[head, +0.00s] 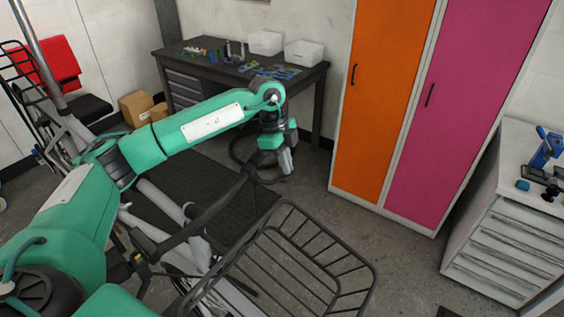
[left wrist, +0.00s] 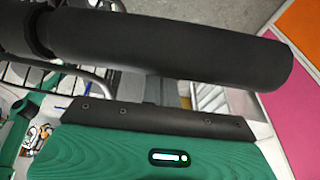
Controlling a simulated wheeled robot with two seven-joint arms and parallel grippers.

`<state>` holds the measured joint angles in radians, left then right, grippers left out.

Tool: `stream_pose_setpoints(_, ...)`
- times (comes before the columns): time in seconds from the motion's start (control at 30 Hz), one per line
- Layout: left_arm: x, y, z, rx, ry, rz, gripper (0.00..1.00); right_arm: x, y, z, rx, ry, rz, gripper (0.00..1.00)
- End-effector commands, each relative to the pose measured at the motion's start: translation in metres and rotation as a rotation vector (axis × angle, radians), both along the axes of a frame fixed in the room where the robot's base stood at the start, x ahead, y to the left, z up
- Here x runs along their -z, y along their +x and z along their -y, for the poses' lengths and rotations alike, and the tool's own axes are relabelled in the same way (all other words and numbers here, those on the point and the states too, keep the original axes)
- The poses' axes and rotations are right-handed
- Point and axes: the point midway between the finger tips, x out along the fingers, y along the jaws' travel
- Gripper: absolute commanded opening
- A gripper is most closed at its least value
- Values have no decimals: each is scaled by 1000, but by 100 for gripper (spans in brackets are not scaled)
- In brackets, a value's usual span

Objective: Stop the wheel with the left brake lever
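A cargo bike's black handlebar (head: 208,218) runs up toward my left gripper (head: 287,163) in the head view. My left gripper points down beside the handlebar's far end, with its grey fingers close to it. In the left wrist view the thick black handlebar grip (left wrist: 190,50) crosses the top, just beyond the green gripper body. A thin dark curved part shows by the grip end in the head view; I cannot tell whether it is the left brake lever. The finger gap is hidden, and nothing held is visible. The wheel is not clearly visible. My right gripper is out of view.
A black wire rack (head: 325,256) stands in front of the handlebar. A dark workbench (head: 318,78) with white boxes is behind. An orange locker (head: 380,90), a pink locker (head: 465,100) and a drawer cabinet (head: 510,240) stand at right. Floor between rack and lockers is clear.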

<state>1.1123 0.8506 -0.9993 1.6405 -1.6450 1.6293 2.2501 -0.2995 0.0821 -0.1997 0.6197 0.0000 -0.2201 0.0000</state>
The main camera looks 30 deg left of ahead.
Motion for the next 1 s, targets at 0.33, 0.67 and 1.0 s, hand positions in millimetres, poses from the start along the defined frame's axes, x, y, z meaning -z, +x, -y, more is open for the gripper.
stream_pose_setpoints(0.33,2,-1,1,1,1,-3,0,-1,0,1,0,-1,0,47)
stream_pose_setpoints(0.67,2,-1,1,1,1,-4,0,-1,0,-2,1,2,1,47)
stream_pose_setpoints(1.0,0,-1,0,1,1,-4,0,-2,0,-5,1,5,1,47)
